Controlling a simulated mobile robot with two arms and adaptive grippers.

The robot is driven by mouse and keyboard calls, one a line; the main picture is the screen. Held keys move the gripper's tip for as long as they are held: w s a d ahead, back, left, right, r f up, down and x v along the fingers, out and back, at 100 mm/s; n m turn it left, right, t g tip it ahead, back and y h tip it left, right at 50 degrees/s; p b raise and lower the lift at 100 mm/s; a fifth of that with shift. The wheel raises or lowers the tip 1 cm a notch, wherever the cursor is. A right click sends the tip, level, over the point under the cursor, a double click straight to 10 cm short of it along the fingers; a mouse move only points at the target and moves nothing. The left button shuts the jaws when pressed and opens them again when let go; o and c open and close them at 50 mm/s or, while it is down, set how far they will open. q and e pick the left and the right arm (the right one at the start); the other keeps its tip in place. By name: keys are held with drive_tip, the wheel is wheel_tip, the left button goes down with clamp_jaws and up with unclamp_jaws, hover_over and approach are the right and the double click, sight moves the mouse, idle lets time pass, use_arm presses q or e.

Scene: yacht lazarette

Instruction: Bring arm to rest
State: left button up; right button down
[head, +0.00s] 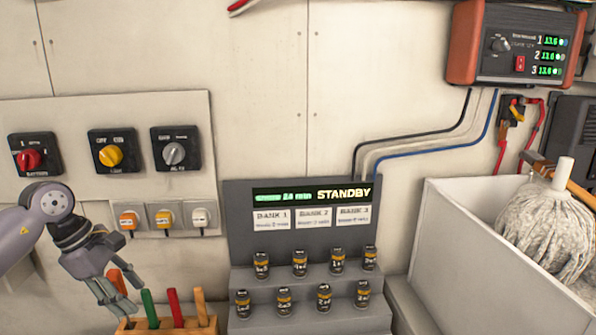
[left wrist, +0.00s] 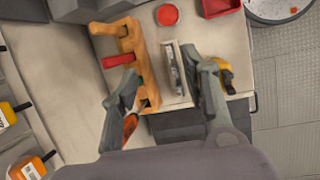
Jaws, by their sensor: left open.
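My left gripper (head: 122,302) is at the lower left of the head view, pointing down beside a wooden tool rack (head: 140,325). Its jaws (left wrist: 167,98) are open in the left wrist view, one finger on each side, with nothing clearly held between them. The rack holds upright handles: an orange-red one (head: 117,281) close behind the fingers, a green one (head: 149,308), a red one (head: 174,307) and a wooden one (head: 201,306). The rack also shows in the left wrist view (left wrist: 146,62). Whether a finger touches the rack is unclear. My right gripper is in neither view.
A grey stepped stand (head: 300,275) with several dark cylinders reads STANDBY. Rotary switches, including a yellow one (head: 110,155), are on the left wall panel. A white bin (head: 455,250) with a mop head (head: 552,225) stands at right. The wall above the stand is clear.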

use_arm(q)
drive_tip(key=d+n+t+h, duration=0.1)
drive_tip(key=d+h, duration=0.7)
drive_tip(key=d, duration=1.3)
drive_tip(key=d+r+n+t+h, duration=0.65)
drive_tip(key=n+t, duration=0.25)
drive_tip(key=n, duration=0.5)
drive_tip(key=a+f+n+t+y, duration=0.5)
drive_tip(key=a+n+t+y, duration=0.55)
drive_tip(key=n, duration=0.85)
drive_tip(key=s+a+f+n+g+y, duration=0.35)
drive_tip(key=f+n, duration=0.25)
drive_tip(key=f, duration=0.2)
drive_tip(key=s+a+f+n+g+y, duration=0.2)
drive_tip(key=s+f+n+g+y, duration=0.25)
drive_tip(key=f, duration=0.25)
drive_tip(key=s+d+f+n+g, duration=0.1)
drive_tip(key=s+f+n+g, duration=0.4)
drive_tip(key=s, duration=0.6)
drive_tip(key=s+f+n+g, duration=0.2)
drive_tip(key=s+f+g, duration=0.4)
drive_tip(key=s+f, duration=0.3)
drive_tip(key=s+f+g, duration=0.1)
drive_tip(key=s+f, duration=0.2)
drive_tip(key=f, duration=2.4)
drive_tip(key=s+a+f+g, duration=0.1)
drive_tip(key=s+a+f, duration=0.2)
drive_tip(key=s+f, duration=1.1)
drive_tip(key=shift+s+f, duration=0.2)
drive_tip(key=shift+s, duration=0.95)
